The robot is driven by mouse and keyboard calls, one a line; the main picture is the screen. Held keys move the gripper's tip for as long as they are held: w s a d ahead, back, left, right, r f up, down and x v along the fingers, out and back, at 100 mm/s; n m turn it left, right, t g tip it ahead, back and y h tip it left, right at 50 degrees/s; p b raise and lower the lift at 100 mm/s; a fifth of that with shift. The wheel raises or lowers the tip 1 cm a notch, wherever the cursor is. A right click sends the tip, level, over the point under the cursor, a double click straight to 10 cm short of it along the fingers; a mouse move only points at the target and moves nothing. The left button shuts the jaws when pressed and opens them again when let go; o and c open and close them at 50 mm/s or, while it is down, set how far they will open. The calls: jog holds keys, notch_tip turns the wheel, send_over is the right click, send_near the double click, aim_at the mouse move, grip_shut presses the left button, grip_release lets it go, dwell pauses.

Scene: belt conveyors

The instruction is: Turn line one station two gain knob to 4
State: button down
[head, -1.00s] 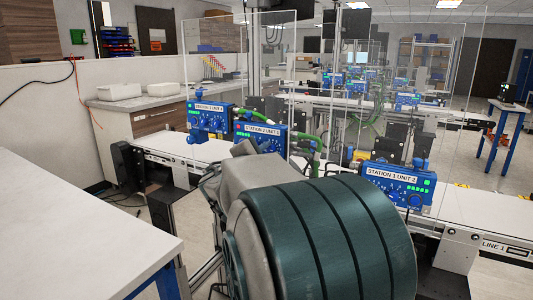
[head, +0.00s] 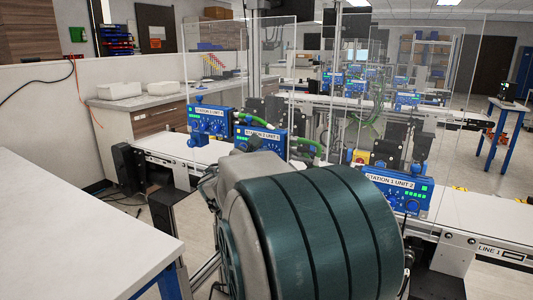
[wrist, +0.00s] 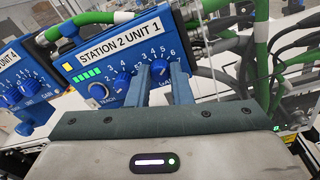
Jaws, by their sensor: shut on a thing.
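The blue STATION 2 UNIT 1 box (wrist: 115,55) fills the upper middle of the wrist view. In the head view the same box (head: 268,143) stands behind my arm, which hides the gripper.
Another blue unit (wrist: 22,83) stands to the left in the wrist view. Green and grey hoses (wrist: 262,50) run close on the right. In the head view, the STATION 1 UNIT 2 box (head: 397,192) stands to the right of my arm, and clear panels (head: 330,60) rise behind.

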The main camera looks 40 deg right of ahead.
jog(key=shift+n+p, duration=0.5)
jog(key=shift+n, duration=0.5)
jog(key=c, duration=1.3)
grip_release()
jog(key=shift+a, duration=0.1)
jog(key=v, duration=1.3)
jog(key=shift+a, duration=0.35)
jog(key=shift+r, duration=0.15)
